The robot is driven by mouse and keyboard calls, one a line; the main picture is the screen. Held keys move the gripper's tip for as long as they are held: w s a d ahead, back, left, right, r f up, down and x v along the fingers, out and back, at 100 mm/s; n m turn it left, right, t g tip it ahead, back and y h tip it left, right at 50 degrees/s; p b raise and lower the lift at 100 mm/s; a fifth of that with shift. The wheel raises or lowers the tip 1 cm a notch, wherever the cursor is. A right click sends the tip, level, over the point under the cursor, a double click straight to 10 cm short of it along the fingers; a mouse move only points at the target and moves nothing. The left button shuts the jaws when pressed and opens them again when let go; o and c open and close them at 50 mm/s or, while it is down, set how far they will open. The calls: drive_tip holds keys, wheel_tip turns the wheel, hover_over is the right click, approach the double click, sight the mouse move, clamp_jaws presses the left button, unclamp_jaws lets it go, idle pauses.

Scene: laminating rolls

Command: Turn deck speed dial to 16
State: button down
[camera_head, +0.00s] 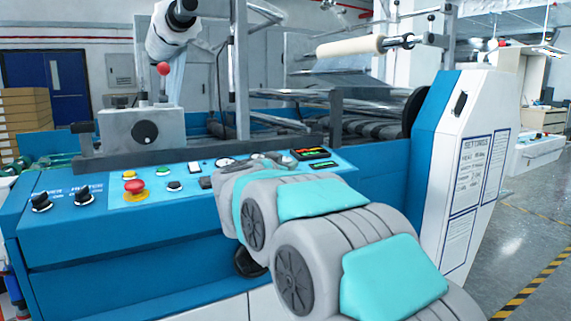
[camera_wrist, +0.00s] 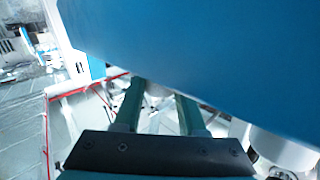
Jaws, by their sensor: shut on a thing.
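The machine's blue control panel (camera_head: 100,235) spans the middle of the head view. A black round knob (camera_head: 249,263) shows on its front, partly covered by my arm; I cannot read a label on it. My arm reaches over the panel's right part and hides my gripper in the head view. In the wrist view the two green fingers of my gripper (camera_wrist: 160,98) reach past the edge of a blue panel (camera_wrist: 210,55). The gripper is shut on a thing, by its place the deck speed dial. The dial's scale and pointer cannot be read.
Two black knobs (camera_head: 62,200), a red emergency button (camera_head: 134,187) and small buttons sit on the panel's left. A grey box with a black dial (camera_head: 145,132) stands behind. A white cabinet with a settings sheet (camera_head: 476,165) stands at right. Floor beyond it is clear.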

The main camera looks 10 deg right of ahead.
drive_tip(key=shift+c, duration=2.4)
unclamp_jaws()
drive_tip(key=v, duration=0.7)
drive_tip(key=shift+s+a, duration=0.2)
drive_tip(key=shift+s, duration=0.15)
